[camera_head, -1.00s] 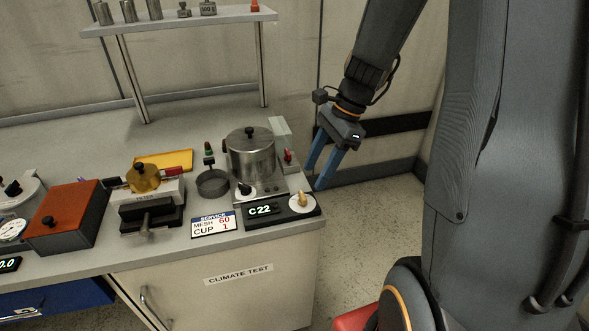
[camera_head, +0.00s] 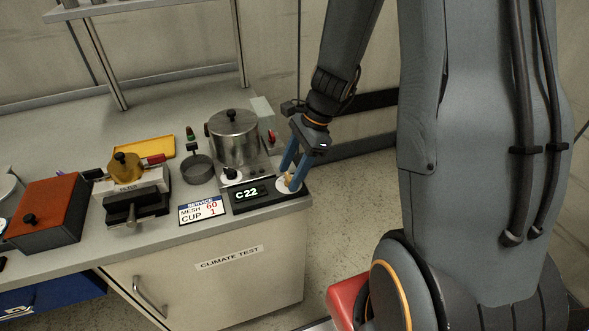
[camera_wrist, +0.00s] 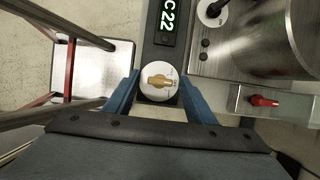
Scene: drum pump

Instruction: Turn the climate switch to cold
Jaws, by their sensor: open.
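The climate switch is a tan knob (camera_head: 288,179) on a white round dial at the right end of a black panel (camera_head: 237,207). The panel's display reads "C22". In the wrist view the knob (camera_wrist: 159,81) lies roughly crosswise between my fingers, and the dial's small markings are too small to read. My gripper (camera_head: 290,170) has blue fingers and is open at the dial. In the wrist view its fingers (camera_wrist: 160,97) stand on either side of the dial, apart from the knob.
A steel pot (camera_head: 234,140) on a metal unit with a black knob (camera_head: 231,175) stands just behind the panel. A red lever (camera_wrist: 262,101) is close to the right finger in the wrist view.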

